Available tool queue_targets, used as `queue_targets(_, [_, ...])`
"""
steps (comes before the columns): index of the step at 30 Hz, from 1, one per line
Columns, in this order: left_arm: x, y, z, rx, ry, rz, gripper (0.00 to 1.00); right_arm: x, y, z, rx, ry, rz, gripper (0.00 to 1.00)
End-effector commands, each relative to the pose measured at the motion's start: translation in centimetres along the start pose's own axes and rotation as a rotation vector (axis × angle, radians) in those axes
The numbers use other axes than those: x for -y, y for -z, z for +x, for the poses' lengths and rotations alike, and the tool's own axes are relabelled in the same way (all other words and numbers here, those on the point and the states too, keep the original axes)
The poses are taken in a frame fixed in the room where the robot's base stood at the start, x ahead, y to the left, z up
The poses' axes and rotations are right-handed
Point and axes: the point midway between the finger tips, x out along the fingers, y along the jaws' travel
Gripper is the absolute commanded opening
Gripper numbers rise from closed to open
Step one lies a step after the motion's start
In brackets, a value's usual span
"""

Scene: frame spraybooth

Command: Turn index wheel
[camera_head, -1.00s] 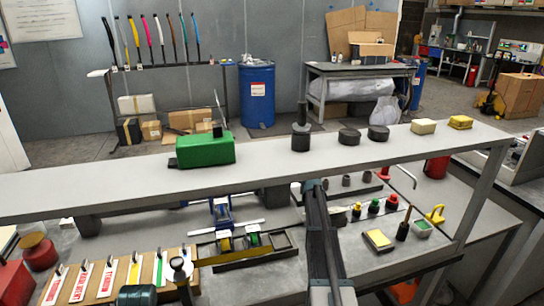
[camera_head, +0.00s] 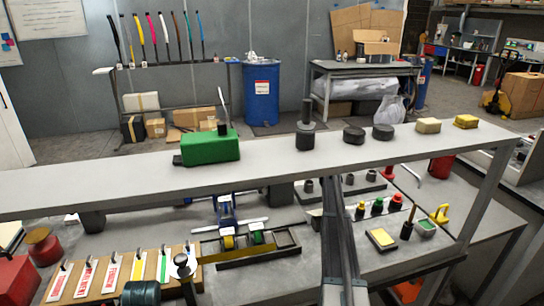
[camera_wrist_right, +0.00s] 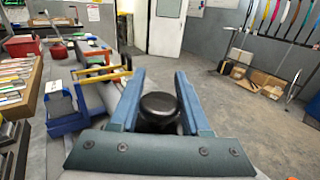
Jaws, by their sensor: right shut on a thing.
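My right gripper (camera_wrist_right: 155,78) shows in the right wrist view with its two blue fingers on either side of a black round knob (camera_wrist_right: 159,106), shut on it. The knob has a smooth, slightly domed top; what lies below it is hidden. Whether this knob is the index wheel I cannot tell. In the head view my right arm comes up from the bottom, right of the middle, and its gripper end is hidden behind the long shelf. My left gripper is not in view.
The long grey shelf (camera_head: 90,192) crosses above the bench and carries a green box (camera_head: 210,148) and several black pieces. A blue fixture (camera_head: 227,212) stands left of my arm; it also shows in the wrist view (camera_wrist_right: 62,108). Several labelled strips lie on a board (camera_head: 70,299).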

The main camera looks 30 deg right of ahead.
Motion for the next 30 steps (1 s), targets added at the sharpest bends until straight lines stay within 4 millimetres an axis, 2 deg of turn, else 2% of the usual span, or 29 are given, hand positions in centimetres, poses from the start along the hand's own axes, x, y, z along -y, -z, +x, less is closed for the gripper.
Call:
queue_targets(12, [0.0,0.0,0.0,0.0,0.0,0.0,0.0,0.0,0.0,0.0,0.0,-0.005,0.001,0.0])
queue_targets(13, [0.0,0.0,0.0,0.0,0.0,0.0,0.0,0.0,0.0,0.0,0.001,-0.005,0.001,0.5])
queue_targets(17, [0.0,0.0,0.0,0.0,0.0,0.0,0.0,0.0,0.0,0.0,0.0,-0.005,0.001,0.74])
queue_targets(18, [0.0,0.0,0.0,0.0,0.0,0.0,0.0,0.0,0.0,0.0,0.0,-0.005,0.001,0.76])
queue_targets(26, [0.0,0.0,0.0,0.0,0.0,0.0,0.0,0.0,0.0,0.0,0.0,-0.005,0.001,0.76])
queue_targets(30, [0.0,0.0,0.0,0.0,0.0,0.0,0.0,0.0,0.0,-1.1,0.0,-0.003,0.001,0.76])
